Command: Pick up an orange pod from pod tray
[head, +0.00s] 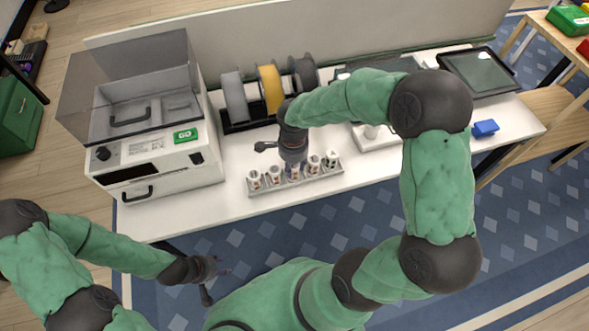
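The pod tray (325,174) is a narrow grey tray near the table's front edge, holding several white pods in a row. The pods carry small coloured marks; one right of my gripper (313,164) looks reddish or orange, but the picture is too small to be sure. My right gripper (285,160) reaches down over the middle of the tray, and a pod there is partly hidden by it. Its fingertips are not clear, so I cannot tell whether it touches or grips a pod. My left gripper (215,284) is low at the left, off the table, with its fingers apart and empty.
A white machine (165,165) with a raised clear lid and green display stands left of the tray. Filament spools (270,88) stand behind it. Right are a white stand (378,137), a dark tablet (480,72) and a blue block (485,128). The right front table is clear.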

